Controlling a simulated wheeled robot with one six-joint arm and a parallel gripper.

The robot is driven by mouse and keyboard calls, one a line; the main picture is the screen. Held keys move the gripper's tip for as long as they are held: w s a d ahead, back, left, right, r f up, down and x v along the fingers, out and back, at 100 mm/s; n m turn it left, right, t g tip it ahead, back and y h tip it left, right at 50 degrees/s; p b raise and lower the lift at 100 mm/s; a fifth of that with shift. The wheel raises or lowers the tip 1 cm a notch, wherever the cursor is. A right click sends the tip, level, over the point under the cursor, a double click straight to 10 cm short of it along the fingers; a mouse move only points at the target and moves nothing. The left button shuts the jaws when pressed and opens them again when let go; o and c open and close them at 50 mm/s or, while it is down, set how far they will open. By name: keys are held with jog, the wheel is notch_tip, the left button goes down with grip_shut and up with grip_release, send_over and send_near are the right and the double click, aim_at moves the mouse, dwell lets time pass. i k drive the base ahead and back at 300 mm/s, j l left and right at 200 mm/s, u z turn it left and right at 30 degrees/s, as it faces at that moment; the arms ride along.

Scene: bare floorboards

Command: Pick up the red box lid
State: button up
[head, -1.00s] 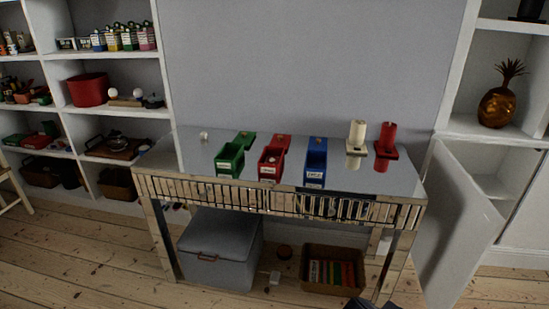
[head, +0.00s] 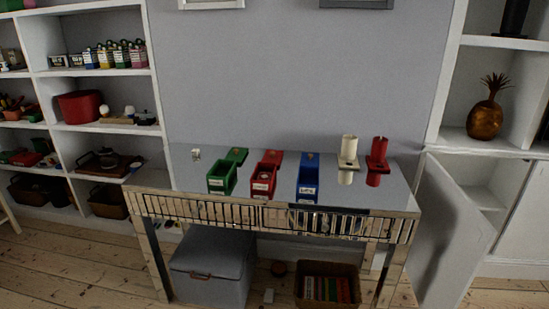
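The red box (head: 264,181) stands on the mirrored table between a green box (head: 221,179) and a blue box (head: 308,184). It has a white label on its front and looks open at the top. Its red lid (head: 272,157) appears at the back of the box, with a small light knob on it. I cannot tell whether the lid touches the box. A green lid (head: 237,155) sits the same way behind the green box. My gripper is not in the head view.
The mirrored table (head: 200,158) has free top at its left end. A grey chest (head: 212,266) and a basket (head: 327,284) sit below. An open cabinet door (head: 457,230) stands at right.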

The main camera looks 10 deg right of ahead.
aim_at(274, 156)
jog(key=i+z, duration=0.1)
jog(key=i, duration=0.55)
jog(key=i+j+z, duration=0.1)
jog(key=i, duration=0.6)
jog(key=i+j+z, duration=0.1)
jog(key=i+j, duration=0.15)
jog(key=i, duration=0.4)
